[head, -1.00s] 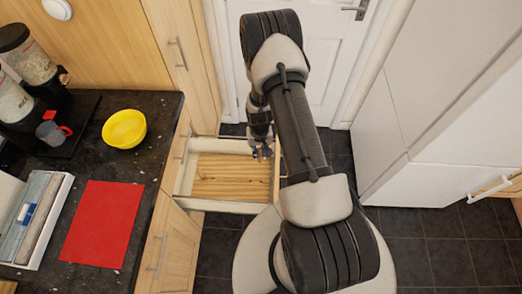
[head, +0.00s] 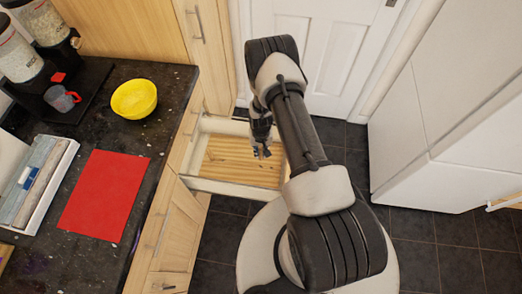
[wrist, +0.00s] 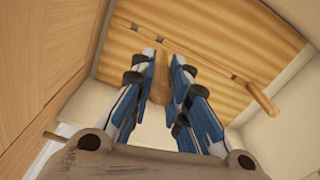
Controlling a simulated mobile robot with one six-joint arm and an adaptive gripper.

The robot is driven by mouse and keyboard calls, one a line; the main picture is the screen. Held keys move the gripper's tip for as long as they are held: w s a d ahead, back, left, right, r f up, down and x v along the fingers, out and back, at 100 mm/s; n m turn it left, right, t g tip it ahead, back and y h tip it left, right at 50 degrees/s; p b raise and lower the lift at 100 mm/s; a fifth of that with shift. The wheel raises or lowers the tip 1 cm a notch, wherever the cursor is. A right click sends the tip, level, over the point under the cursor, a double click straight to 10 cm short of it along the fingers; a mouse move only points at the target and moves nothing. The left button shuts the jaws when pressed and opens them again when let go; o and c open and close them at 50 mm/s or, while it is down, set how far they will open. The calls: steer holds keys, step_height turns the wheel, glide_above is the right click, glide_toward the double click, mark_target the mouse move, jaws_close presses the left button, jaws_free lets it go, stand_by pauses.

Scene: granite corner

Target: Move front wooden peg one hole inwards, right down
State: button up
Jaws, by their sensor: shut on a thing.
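The open drawer (head: 232,190) has pale walls and a ribbed wooden pegboard floor (head: 225,163). In the wrist view the pegboard (wrist: 205,22) shows several small dark holes along a thin line. One wooden peg (wrist: 262,99) stands toward the right, near the drawer wall. My gripper (head: 262,153) hangs over the drawer's right part. In the wrist view its blue fingers (wrist: 163,58) are closed around another wooden peg (wrist: 164,92), seen between them. The held peg's lower end and any hole beneath it are hard to make out.
The dark counter (head: 140,140) on the left holds a yellow bowl (head: 134,98), a red mat (head: 104,195), a cup (head: 60,99), dispensers (head: 20,52) and a white tray (head: 45,185). A white door (head: 330,50) stands behind. Dark floor lies right of the drawer.

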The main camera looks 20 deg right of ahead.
mark_target(261, 148)
steer(key=shift+f, duration=0.15)
step_height(261, 148, down, 6)
steer(key=b, duration=0.5)
steer(key=shift+r, duration=0.2)
steer(key=shift+f+b, duration=0.15)
steer(key=shift+b, duration=0.75)
stand_by(1.4)
steer(key=shift+f+b, duration=0.3)
steer(key=shift+f+b, duration=0.8)
steer(key=shift+f, duration=0.15)
steer(key=o, duration=0.9)
steer(key=shift+r, duration=0.1)
step_height(261, 148, up, 12)
